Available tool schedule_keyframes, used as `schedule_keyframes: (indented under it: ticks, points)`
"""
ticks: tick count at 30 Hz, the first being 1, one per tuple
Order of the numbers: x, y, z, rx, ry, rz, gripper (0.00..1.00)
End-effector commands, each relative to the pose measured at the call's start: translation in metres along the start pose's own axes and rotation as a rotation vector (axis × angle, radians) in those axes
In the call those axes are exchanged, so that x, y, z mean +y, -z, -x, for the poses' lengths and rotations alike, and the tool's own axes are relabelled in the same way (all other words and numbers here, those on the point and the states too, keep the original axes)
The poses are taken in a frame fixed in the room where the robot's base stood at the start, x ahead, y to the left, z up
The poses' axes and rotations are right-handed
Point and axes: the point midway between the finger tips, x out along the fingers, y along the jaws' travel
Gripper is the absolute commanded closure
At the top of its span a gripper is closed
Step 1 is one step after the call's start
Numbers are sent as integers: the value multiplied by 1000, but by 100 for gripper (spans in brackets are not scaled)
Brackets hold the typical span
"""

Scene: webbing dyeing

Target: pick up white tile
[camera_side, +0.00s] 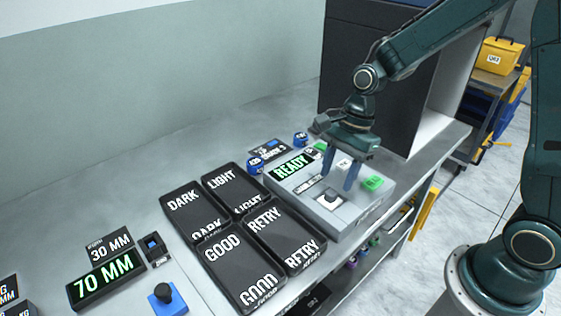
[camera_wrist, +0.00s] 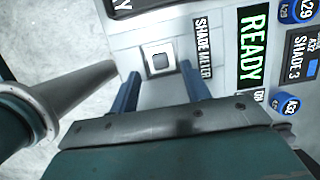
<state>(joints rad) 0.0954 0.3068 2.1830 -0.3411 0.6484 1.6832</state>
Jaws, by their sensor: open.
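A small white block (camera_side: 343,164), which looks like the white tile, shows on top of the grey shade meter (camera_side: 354,213) in the side view. My gripper (camera_side: 337,180) is open above the meter, fingers pointing down, with the block seen between and behind them. I cannot tell whether the fingers touch it. The block is not clear there; my gripper body covers the lower part.
The meter carries a lit READY display (camera_side: 291,167) and a green block (camera_side: 373,183) to the right of my fingers. Black trays marked DARK, LIGHT, GOOD and RETRY (camera_side: 286,236) stand to the left. A dark cabinet (camera_side: 345,60) rises behind.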

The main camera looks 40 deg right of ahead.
Motion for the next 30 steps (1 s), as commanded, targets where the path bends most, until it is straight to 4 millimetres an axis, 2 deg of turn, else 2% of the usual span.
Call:
schedule_keyframes:
  ticks: [6,12,28,29,30]
  points:
    - [1,1,-26,0,-5,0,53]
    - [0,1,-40,0,-2,1,53]
    - [0,1,-42,1,-1,1,53]
    - [0,1,-42,1,-1,1,55]
    - [0,1,-42,1,-1,1,63]
